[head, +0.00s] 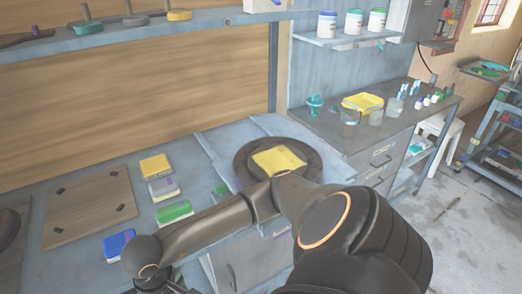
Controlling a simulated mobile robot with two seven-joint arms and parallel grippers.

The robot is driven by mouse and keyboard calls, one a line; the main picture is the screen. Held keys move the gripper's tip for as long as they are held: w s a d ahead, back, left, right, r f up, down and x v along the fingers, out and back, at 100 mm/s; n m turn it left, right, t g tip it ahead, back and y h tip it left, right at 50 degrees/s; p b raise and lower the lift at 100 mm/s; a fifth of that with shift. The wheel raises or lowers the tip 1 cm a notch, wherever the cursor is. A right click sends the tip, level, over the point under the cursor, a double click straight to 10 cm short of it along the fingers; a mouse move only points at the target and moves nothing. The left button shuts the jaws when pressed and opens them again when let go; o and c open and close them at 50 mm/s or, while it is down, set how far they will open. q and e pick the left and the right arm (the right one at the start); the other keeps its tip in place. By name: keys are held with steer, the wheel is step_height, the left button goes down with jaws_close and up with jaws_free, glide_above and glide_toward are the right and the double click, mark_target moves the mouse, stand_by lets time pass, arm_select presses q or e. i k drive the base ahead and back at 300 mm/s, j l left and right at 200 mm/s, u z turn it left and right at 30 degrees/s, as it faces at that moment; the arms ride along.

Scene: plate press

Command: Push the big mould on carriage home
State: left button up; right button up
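The big mould (243,163) is a dark round dish on the grey bench at the centre of the head view, with a yellow square piece (279,161) in its middle. It sits on a flat grey plate, which looks like the carriage (212,146). My dark arm comes in from the lower right and passes in front of the mould's near edge, hiding part of it. I cannot tell whether it touches. This arm bends left and down to what looks like my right gripper (166,286), cut off by the bottom edge. Its fingers are not clear. My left gripper is not in view.
A wooden board (88,205) lies further left. A side counter (345,130) holds a yellow tray (362,102) and jars.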

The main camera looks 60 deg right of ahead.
mark_target(277, 160)
steer(key=k+l+z, duration=0.1)
steer(key=z, duration=0.2)
steer(key=k+l+z, duration=0.1)
steer(key=l+z, duration=0.4)
steer(key=z, duration=0.25)
steer(key=l+z, duration=0.2)
steer(key=z, duration=0.2)
steer(key=l+z, duration=0.25)
steer(key=z, duration=0.2)
steer(key=l+z, duration=0.2)
steer(key=z, duration=0.2)
steer(key=i+l+z, duration=0.1)
steer(key=z, duration=0.35)
steer(key=i+l, duration=0.2)
steer(key=i+l+u, duration=0.1)
steer(key=l, duration=0.25)
steer(key=i+l+u, duration=0.1)
steer(key=u, duration=0.35)
steer(key=l+u, duration=0.2)
steer(key=u, duration=0.25)
steer(key=i+l+u, duration=0.1)
steer(key=u, duration=0.35)
steer(key=l+u, duration=0.3)
steer(key=u, duration=0.15)
steer(key=l+u, duration=0.2)
steer(key=u, duration=0.25)
